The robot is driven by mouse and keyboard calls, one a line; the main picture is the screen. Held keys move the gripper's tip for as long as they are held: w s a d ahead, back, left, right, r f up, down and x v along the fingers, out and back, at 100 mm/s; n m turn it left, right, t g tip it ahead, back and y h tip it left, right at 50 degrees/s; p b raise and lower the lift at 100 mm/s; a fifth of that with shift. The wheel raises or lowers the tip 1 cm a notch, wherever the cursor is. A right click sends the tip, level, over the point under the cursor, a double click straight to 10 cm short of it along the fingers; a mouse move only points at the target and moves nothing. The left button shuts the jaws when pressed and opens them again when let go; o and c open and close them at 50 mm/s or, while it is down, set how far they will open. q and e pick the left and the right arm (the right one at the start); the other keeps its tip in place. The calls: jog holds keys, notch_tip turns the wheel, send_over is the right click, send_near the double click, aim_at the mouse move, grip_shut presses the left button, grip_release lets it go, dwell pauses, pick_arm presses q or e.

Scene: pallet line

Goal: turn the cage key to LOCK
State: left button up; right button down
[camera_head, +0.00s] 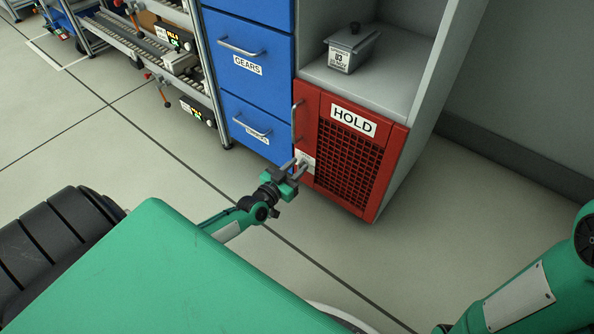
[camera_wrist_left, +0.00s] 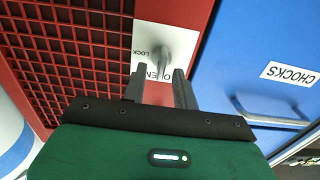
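The red cage door (camera_head: 352,150) marked HOLD is shut, low in the grey cabinet. Its white key plate (camera_head: 308,160) shows at the door's lower left, partly behind my left gripper (camera_head: 297,165). In the left wrist view the grey key (camera_wrist_left: 160,45) stands out from the plate, with LOCK and a partly covered OPEN lettered beside it. My right gripper is out of view.
Blue drawers (camera_head: 250,65) with handles stand left of the cage; the CHOCKS drawer (camera_wrist_left: 255,75) is close to my left gripper. A grey lidded box (camera_head: 353,48) sits on the shelf above. A conveyor (camera_head: 130,40) stands farther left. The floor before the cabinet is clear.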

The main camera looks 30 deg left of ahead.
pick_arm(q)
jog(key=shift+w, duration=0.35)
grip_shut()
jog(key=shift+r, duration=0.1)
